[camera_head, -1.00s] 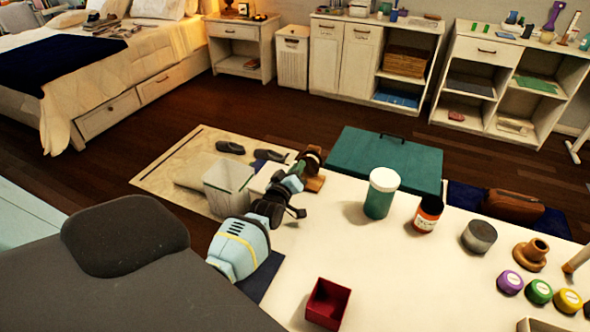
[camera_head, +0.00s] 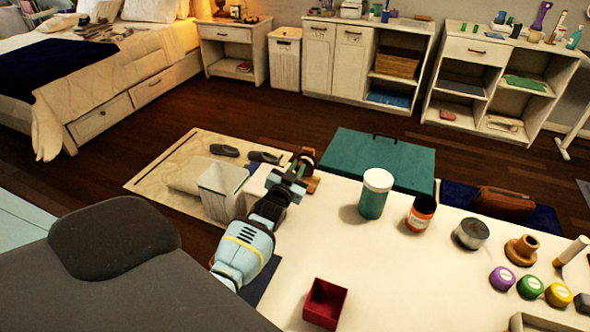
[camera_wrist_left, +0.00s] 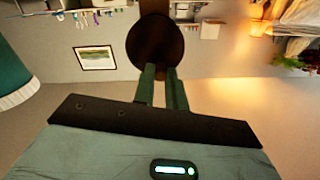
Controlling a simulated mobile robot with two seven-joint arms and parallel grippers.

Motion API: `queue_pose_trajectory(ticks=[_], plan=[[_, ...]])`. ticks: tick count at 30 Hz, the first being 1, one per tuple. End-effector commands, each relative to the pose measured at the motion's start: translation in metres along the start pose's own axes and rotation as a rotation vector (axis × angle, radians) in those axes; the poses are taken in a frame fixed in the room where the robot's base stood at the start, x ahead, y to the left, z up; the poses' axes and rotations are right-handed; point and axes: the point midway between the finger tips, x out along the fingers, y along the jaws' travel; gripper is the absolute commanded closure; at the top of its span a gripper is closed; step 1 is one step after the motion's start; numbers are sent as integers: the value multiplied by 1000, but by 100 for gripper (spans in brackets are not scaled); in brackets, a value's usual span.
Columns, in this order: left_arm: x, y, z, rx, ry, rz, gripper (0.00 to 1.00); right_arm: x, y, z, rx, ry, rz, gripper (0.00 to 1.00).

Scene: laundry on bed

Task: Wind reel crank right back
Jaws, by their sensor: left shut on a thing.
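The reel (camera_head: 312,183) has a wooden stand and a dark round part, at the back left edge of the white table. My left gripper (camera_head: 298,170) reaches it from the front left. In the left wrist view, my two green fingers (camera_wrist_left: 164,85) are close together against a dark brown round part (camera_wrist_left: 154,42), shut on what seems to be the reel's crank. The crank's handle is hidden by the fingers, so its angle cannot be told. My right gripper is not in view.
On the white table (camera_head: 390,285) stand a green jar (camera_head: 375,197), an orange pot (camera_head: 419,215), a grey tin (camera_head: 470,234) and a red box (camera_head: 325,302). A white bin (camera_head: 221,190) stands beyond the left edge. A teal case (camera_head: 385,160) lies behind. The table's middle is clear.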

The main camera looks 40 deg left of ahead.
Motion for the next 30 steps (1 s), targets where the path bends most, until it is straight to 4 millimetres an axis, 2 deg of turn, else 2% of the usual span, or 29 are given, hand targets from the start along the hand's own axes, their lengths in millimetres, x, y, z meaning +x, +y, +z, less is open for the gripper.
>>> queue_pose_trajectory(ticks=[17,30], plan=[[-1,14,1,548,0,2,100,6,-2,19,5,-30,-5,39],[-1,24,5,968,3,3,100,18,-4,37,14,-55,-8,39]])
